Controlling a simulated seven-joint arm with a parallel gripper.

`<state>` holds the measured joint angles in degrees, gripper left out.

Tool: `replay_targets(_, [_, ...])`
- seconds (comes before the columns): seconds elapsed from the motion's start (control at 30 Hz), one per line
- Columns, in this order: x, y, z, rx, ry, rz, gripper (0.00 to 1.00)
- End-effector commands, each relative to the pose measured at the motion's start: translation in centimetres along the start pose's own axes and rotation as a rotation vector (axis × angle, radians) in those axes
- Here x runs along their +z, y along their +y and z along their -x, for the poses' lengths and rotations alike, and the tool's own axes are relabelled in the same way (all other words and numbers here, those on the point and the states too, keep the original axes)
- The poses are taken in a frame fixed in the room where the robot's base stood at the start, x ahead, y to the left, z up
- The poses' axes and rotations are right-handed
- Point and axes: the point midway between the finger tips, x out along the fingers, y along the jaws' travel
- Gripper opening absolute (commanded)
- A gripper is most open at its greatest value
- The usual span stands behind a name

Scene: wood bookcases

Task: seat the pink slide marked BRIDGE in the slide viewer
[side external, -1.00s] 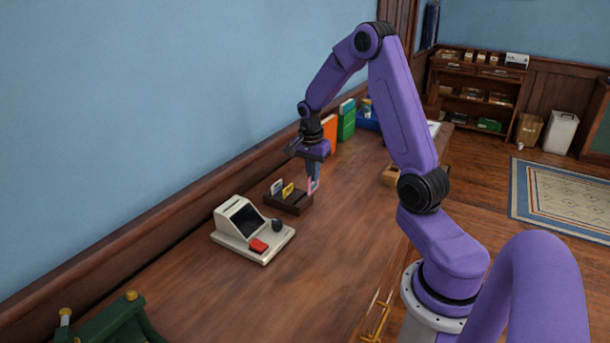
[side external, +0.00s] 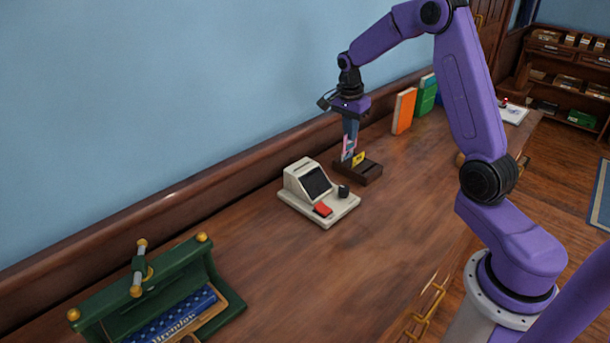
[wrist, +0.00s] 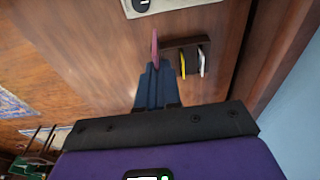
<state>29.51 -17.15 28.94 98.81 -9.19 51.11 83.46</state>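My gripper (side external: 349,140) is shut on the pink slide (wrist: 155,48), which hangs upright from the fingertips. In the side view the pink slide (side external: 346,145) shows above the dark slide rack (side external: 371,174). In the wrist view it is beside the rack (wrist: 184,42), apart from the two slides in it, a yellow one (wrist: 183,66) and a white one (wrist: 202,62). The marking on the pink slide cannot be read. The cream slide viewer (side external: 296,184), with a dark screen, red part and black knob, stands left of the rack. Only its edge shows in the wrist view (wrist: 165,5).
A green press-like stand (side external: 190,262) with a blue item sits at the near left. Orange (side external: 404,110) and green (side external: 426,96) upright books stand behind the rack along the wall. The wooden tabletop (side external: 280,260) in front of the viewer is clear.

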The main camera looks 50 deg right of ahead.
Motion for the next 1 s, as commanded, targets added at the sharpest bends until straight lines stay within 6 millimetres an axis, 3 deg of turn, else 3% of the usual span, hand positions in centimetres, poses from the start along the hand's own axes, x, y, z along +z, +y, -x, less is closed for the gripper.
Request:
replay_targets(0.03, [0.9, -1.6, 0.1, -0.002, 0.000, 0.005, 0.00])
replay_targets(0.2, [3.9, -5.8, 0.8, -0.001, -0.002, 0.004, 0.00])
replay_targets(0.4, [6.9, -9.1, 1.3, -0.001, -0.005, 0.002, 0.00])
replay_targets(0.63, [8.6, -10.5, 1.3, 0.001, -0.006, 0.002, 0.00])
replay_targets(1.0, [9.3, -10.5, -4.1, 0.001, -0.006, 0.002, 0.00])
